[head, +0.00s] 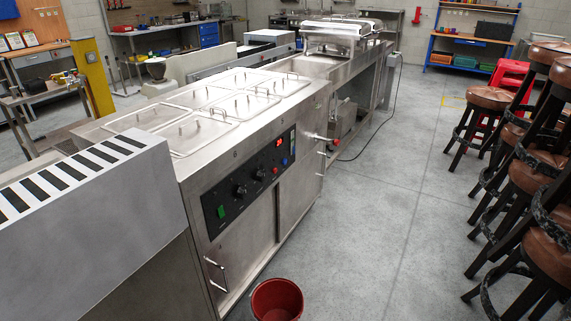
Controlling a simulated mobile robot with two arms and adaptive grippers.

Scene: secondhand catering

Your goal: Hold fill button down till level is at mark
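A stainless steel bain-marie counter (262,232) with several lidded pans stands in the middle of the head view. Its black front control panel (250,196) carries a green switch (221,211), two black knobs (240,191), a small red button (275,170), a small blue button (285,162) and a lit red display (279,142). The display digits are too small to read. I cannot tell from labels which button is the fill button. No level mark can be made out. Neither of my grippers is in view.
A red bucket (277,301) stands on the floor before the counter. A red-handled valve (334,141) sticks out from the counter's right end. A slotted steel unit (90,185) fills the lower left. Stacked brown stools (535,176) stand at right. The floor between is clear.

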